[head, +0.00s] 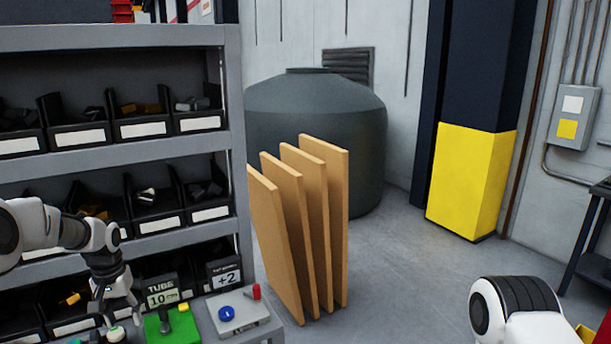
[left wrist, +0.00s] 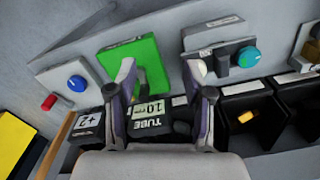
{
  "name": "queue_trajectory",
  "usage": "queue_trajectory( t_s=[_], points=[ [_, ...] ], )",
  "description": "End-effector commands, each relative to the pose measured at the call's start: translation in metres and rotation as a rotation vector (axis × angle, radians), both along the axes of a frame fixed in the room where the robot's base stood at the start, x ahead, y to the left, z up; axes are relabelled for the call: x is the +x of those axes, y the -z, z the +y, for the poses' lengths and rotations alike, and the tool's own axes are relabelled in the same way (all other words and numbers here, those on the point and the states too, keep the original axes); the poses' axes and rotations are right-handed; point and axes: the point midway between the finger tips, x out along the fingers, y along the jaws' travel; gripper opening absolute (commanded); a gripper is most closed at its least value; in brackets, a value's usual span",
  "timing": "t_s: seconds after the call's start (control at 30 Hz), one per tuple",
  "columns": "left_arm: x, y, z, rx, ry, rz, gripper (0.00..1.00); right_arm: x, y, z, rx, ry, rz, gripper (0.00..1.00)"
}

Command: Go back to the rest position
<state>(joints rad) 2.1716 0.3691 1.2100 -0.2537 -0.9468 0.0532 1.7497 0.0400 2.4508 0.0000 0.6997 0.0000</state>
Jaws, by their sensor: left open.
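My left gripper (head: 116,308) is at the lower left of the head view, pointing down in front of the shelf. In the left wrist view its two fingers (left wrist: 160,90) are apart with nothing held between them. Behind the fingers is a green panel (head: 160,328), also in the left wrist view (left wrist: 152,70). A "TUBE 10" display (head: 161,291) stands behind the panel. I cannot tell whether the fingers touch the panel. My right arm shows only as a white and black link at the lower right of the head view; its gripper is out of view.
A grey control box (head: 240,322) carries a blue knob (head: 227,314) and a red knob (head: 256,292). A "+2" display (head: 224,274) stands behind it. The shelf (head: 180,242) holds black bins. Tan boards (head: 320,220) lean beside it. Open floor (head: 405,275) lies to the right.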

Motion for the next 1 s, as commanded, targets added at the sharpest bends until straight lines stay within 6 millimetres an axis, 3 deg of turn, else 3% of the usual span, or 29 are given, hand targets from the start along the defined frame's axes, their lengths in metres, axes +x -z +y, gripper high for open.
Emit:
queue_trajectory(
  t_s=[0.03, 0.2, 0.37, 0.57, 0.67, 0.77, 0.87, 0.97, 1.0],
  points=[
    [0.0, 0.001, 0.0, 0.0, 0.0, 0.001, 0.51, 0.001, 0.001, 0.0, 0.0, 0.0, -0.001, 0.4],
    [-0.01, 0.045, -0.01, 0.013, 0.023, 0.067, 0.51, 0.001, 0.011, 0.0, 0.0, 0.0, -0.002, 0.4],
    [-0.033, 0.082, -0.028, 0.012, 0.054, 0.154, 0.51, 0.001, 0.016, 0.0, 0.0, 0.0, -0.002, 0.4],
    [-0.08, 0.141, -0.058, -0.003, 0.099, 0.282, 0.51, 0.001, 0.025, 0.0, 0.0, 0.0, -0.002, 0.4],
    [-0.115, 0.18, -0.079, -0.016, 0.127, 0.341, 0.51, 0.001, 0.031, 0.0, 0.0, 0.0, -0.001, 0.4],
    [-0.164, 0.227, -0.105, -0.035, 0.159, 0.399, 0.51, 0.001, 0.038, 0.0, 0.0, 0.0, -0.001, 0.4],
    [-0.235, 0.276, -0.136, -0.059, 0.189, 0.442, 0.51, 0.001, 0.047, 0.0, 0.0, 0.0, -0.002, 0.4],
    [-0.316, 0.309, -0.164, -0.077, 0.205, 0.448, 0.51, 0.001, 0.055, 0.0, 0.0, 0.0, -0.002, 0.4],
    [-0.352, 0.316, -0.173, -0.08, 0.206, 0.434, 0.51, 0.001, 0.058, 0.0, 0.0, 0.0, -0.002, 0.4]
  ],
)
